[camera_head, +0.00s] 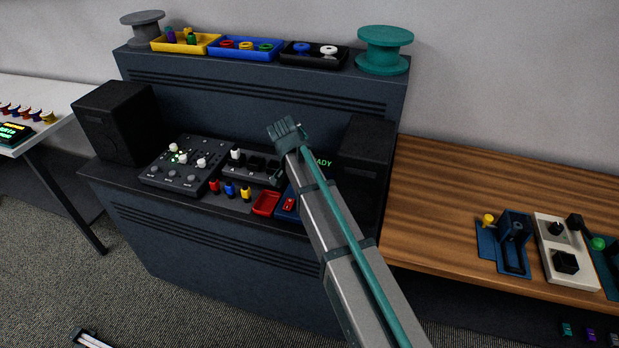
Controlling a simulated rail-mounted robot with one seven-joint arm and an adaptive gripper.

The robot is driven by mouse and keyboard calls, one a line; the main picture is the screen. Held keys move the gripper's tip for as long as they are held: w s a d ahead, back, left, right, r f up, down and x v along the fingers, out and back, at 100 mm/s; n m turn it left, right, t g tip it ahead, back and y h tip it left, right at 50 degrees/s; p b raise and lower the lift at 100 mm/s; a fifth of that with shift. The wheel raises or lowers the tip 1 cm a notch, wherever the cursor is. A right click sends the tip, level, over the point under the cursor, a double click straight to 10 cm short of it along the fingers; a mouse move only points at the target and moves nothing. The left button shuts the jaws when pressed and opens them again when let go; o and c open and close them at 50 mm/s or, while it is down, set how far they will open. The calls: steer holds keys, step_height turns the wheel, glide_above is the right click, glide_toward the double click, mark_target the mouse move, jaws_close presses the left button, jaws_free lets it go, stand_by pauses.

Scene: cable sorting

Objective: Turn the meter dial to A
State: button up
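I cannot tell for sure which thing is the meter. A pale box (549,275) on the wooden table at the right has a small dark knob (557,229) and a black block on its face; no letters on it are readable. My arm reaches from the lower right to above the dark console at the centre. My gripper (277,177) is mostly hidden by the arm's end; only a small dark part shows low over the console, far left of the pale box. Its fingers cannot be made out.
The console holds a knob panel (165,178), a slider panel, red, blue and yellow plugs and a red tray (266,203). Black speakers (117,122) flank it. Trays and spools line the shelf above. Blue holders (514,259) stand left of the pale box; the wooden table's left part (430,205) is clear.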

stand_by(0.4)
steer(key=o, duration=1.2)
steer(key=shift+c, duration=0.2)
steer(key=shift+r, duration=0.1)
steer(key=v, duration=1.2)
